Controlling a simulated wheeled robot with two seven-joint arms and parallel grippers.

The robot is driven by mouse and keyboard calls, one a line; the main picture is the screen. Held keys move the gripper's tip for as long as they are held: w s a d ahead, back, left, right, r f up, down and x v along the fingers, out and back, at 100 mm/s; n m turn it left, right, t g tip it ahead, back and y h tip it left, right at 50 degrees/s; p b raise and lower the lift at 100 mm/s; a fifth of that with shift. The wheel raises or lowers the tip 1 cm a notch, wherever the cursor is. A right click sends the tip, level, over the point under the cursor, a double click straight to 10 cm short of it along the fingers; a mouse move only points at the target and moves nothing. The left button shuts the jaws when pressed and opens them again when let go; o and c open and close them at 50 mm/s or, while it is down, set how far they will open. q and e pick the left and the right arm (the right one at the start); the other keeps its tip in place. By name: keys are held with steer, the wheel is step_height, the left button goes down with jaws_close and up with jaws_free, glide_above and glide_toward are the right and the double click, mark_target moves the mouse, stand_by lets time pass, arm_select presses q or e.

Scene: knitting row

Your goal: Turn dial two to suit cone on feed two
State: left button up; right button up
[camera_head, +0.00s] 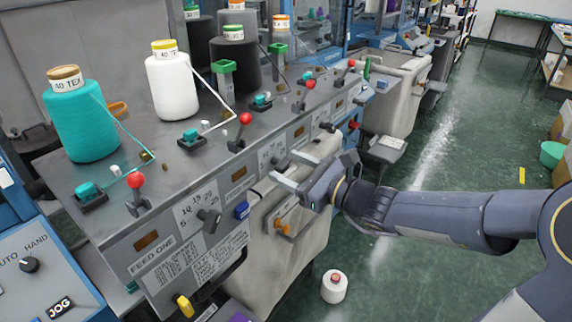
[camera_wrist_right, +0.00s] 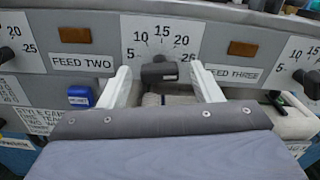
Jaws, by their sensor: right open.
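The white cone (camera_head: 174,88) with a yellow top and a label that seems to read 40 TEX stands second along the machine top, behind feed two. Dial two (camera_wrist_right: 160,72) is a dark knob under a 5 to 25 scale, right of the FEED TWO label (camera_wrist_right: 82,63); its exact setting is hard to read. My right gripper (camera_wrist_right: 163,86) is open, with one pale finger on each side of the dial and nothing held; contact cannot be told. In the head view the right gripper (camera_head: 292,170) is at the front panel. My left gripper is not in view.
Dial one (camera_head: 208,220) and a teal cone (camera_head: 82,122) are at feed one. Dial three (camera_wrist_right: 303,77) is to the right. Red-knobbed levers, such as one (camera_head: 245,119), rise from the top. A pale bin (camera_head: 300,230) stands below, and a small white cone (camera_head: 334,287) is on the floor.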

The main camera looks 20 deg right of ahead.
steer(key=shift+w+a, duration=0.45)
steer(key=shift+w, duration=0.1)
steer(key=c, duration=1)
steer(key=shift+f+n+b, duration=0.15)
steer(key=shift+n+b, duration=0.15)
steer(key=shift+b, duration=0.3)
steer(key=n+b, duration=0.5)
steer(key=b, duration=0.3)
steer(key=shift+f+b, duration=0.1)
steer(key=shift+b, duration=0.2)
steer(key=shift+r+n+b, duration=0.2)
steer(key=shift+n+b, duration=0.85)
steer(key=shift+n, duration=0.15)
